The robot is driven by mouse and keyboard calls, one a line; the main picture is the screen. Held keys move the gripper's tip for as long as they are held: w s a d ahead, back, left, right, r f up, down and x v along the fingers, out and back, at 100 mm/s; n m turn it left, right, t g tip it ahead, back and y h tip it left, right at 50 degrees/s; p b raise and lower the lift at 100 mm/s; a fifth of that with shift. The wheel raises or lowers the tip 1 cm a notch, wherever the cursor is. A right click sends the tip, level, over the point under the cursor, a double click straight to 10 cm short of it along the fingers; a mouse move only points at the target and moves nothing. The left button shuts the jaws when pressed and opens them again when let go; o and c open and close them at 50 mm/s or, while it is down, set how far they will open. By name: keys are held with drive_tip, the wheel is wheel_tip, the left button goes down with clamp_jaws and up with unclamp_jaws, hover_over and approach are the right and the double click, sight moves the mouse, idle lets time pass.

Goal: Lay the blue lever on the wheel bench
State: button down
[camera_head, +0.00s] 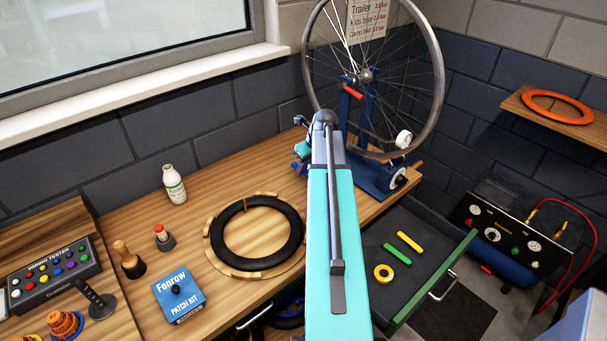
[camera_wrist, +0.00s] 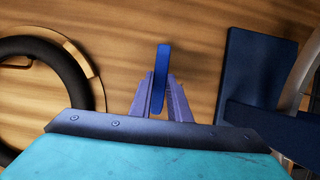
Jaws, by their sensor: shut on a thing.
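In the wrist view, my gripper (camera_wrist: 160,84) is shut on the blue lever (camera_wrist: 161,62). I cannot tell how high the lever is above the wood. In the head view, my arm hides the lever; the wheel bench (camera_head: 215,155) runs along the wall under the window.
A wheel (camera_head: 436,90) stands in a blue stand (camera_head: 375,180) at the bench's right end. The black tyre (camera_head: 232,213), a white bottle (camera_head: 174,184) and a blue patch kit box (camera_head: 179,294) are on the bench. An open drawer (camera_head: 445,283) holds yellow and green levers and yellow tape.

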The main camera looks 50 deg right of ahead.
sight(305, 172)
drive_tip(key=shift+f, duration=0.15)
drive_tip(key=shift+f+p, duration=0.55)
drive_tip(key=shift+f, duration=1.25)
drive_tip(key=shift+f, duration=0.1)
drive_tip(key=c, duration=1.7)
unclamp_jaws()
drive_tip(key=shift+o, duration=0.2)
drive_tip(key=shift+r, duration=0.2)
drive_tip(key=shift+b+v, duration=1.4)
drive_tip(key=shift+v, duration=4.55)
